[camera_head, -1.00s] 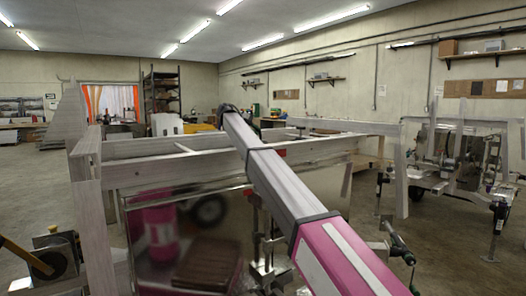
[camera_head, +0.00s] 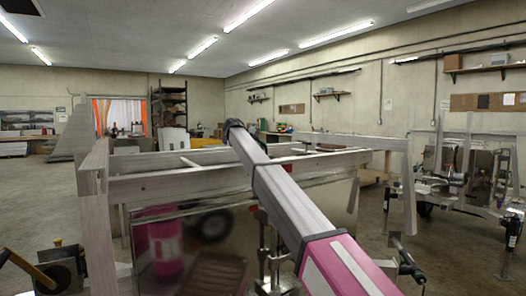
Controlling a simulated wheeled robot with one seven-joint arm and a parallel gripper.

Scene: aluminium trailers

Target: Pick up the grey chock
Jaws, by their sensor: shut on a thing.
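My arm reaches forward and away from the lower right of the head view, across the near aluminium trailer (camera_head: 180,183). Its far end is a dark joint beyond the trailer's top rail. My gripper does not show; it is hidden past that end of the arm. I cannot make out the grey chock in this view, nor what my gripper holds.
The near trailer's rails and polished side panel stand close in front. A yellow-handled fitting (camera_head: 30,268) is at the lower left. A second trailer (camera_head: 465,175) stands at the right. Shelves (camera_head: 169,105) are at the back. Open floor (camera_head: 35,200) lies at the left.

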